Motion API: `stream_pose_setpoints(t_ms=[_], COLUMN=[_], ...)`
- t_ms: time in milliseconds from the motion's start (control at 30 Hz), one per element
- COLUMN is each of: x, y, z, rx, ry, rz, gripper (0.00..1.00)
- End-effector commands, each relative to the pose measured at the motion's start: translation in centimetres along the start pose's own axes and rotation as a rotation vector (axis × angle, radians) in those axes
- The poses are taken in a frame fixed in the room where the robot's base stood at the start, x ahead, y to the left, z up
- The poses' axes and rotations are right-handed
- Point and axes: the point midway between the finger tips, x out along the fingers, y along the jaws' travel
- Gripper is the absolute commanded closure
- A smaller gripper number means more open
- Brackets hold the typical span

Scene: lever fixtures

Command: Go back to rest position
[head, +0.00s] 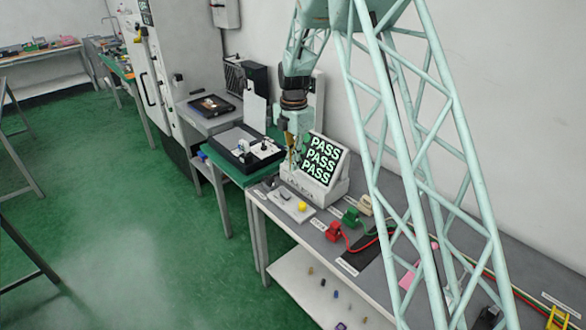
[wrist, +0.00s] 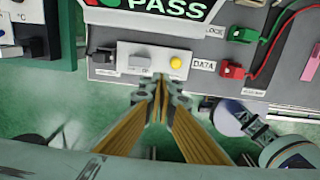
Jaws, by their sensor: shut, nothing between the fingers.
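My gripper (wrist: 160,88) is shut and empty in the wrist view, its two fingertips together just in front of a white switch box (wrist: 150,62) with a yellow button (wrist: 176,63). In the head view my gripper (head: 292,165) points down in front of the white display stand, whose black screen (head: 322,158) reads PASS several times in white and green. The switch box (head: 290,205) sits on the grey bench below the stand. I cannot tell from these views whether the fingertips touch anything.
Red (head: 333,231) and green (head: 351,216) connectors with cables lie to the right on the bench (head: 345,266). A black case (head: 240,148) stands on the green-topped table to the left. A white cabinet (head: 160,70) is farther back. Green floor is open at left.

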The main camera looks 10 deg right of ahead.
Motion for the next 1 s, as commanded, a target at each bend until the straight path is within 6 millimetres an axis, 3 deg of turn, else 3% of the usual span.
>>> stream_pose_setpoints(t_ms=[567, 767, 1000], x=[-0.8, -3.0, -6.9], y=[-0.3, -1.2, -3.2], z=[-0.1, -0.7, -1.9], rx=[0.015, 0.075, 0.190], ry=[-0.002, -0.007, -0.013], rz=[0.003, 0.013, 0.031], gripper=[1.00, 1.00, 1.00])
